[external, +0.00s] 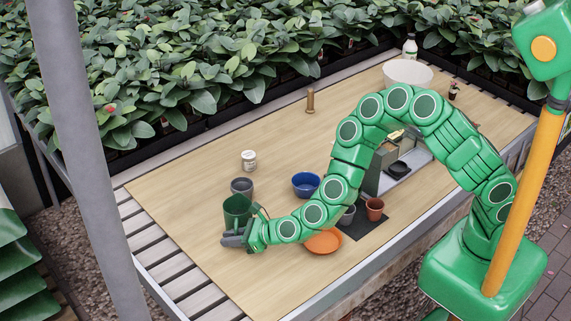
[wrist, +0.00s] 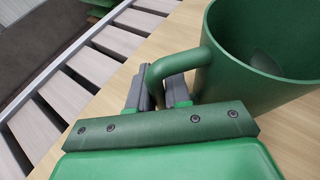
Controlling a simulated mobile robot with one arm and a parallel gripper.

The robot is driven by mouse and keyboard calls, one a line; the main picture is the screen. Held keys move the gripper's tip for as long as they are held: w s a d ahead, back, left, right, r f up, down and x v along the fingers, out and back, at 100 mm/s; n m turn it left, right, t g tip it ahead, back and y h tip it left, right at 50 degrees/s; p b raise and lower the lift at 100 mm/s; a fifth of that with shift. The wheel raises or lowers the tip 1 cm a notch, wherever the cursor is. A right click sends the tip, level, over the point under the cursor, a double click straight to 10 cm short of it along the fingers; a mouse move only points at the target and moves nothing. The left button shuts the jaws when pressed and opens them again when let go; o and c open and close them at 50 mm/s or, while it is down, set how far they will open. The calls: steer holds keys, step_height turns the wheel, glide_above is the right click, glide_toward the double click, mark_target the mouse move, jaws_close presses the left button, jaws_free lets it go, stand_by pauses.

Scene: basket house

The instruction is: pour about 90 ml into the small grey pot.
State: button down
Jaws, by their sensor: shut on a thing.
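A green mug (external: 236,208) stands out at the left end of my arm, about upright. My gripper (external: 235,240) is shut on its handle; in the wrist view the dark fingers (wrist: 160,92) close around the handle of the mug (wrist: 265,55). The mug's inside shows in part, and I see no liquid in it. A grey pot (external: 242,186) stands just behind the mug. Another small grey pot (external: 348,214) stands right of my forearm, partly hidden by it. I cannot tell which one the task means. Whether the mug touches the table is unclear.
An orange dish (external: 325,242) lies under my forearm. A terracotta pot (external: 375,208), a blue bowl (external: 306,184), a white jar (external: 249,160) and a wooden peg (external: 310,100) stand on the table. A grey machine (external: 385,168) and white basin (external: 408,73) are farther right. The front left is clear.

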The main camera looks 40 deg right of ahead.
mark_target(231, 225)
stand_by(0.3)
steer(key=shift+w+d+r+m+g+y, duration=0.15)
steer(key=shift+w+d+r+m+g, duration=0.15)
steer(key=shift+r, duration=0.25)
steer(key=shift+w+d+r+m+g+y, duration=0.15)
steer(key=shift+w+r+m+g+y, duration=0.1)
steer(key=shift+r+m, duration=0.25)
steer(key=shift+w+d+r+m+g+y, duration=0.1)
steer(key=shift+w+d+r+m+g, duration=0.2)
steer(key=shift+r, duration=0.3)
steer(key=shift+w+d+r+m+g+y, duration=0.35)
steer(key=shift+w+d+r+m, duration=0.15)
steer(key=shift+r, duration=0.25)
steer(key=shift+w+d+r+m+g+y, duration=0.35)
steer(key=shift+w+r+m, duration=0.2)
steer(key=shift+r, duration=0.25)
steer(key=shift+w+d+r+m+g+y, duration=0.3)
steer(key=shift+w+d+r+m, duration=0.25)
steer(key=shift+r, duration=0.2)
steer(key=shift+w+d+r, duration=0.1)
steer(key=shift+r, duration=0.2)
steer(key=shift+w+r+m, duration=0.1)
steer(key=shift+r+m, duration=0.15)
steer(key=shift+m, duration=0.05)
steer(key=shift+w+d+r+m+g+y, duration=0.25)
steer(key=shift+d+r+m+g+y, duration=0.15)
steer(key=shift+r+g, duration=0.1)
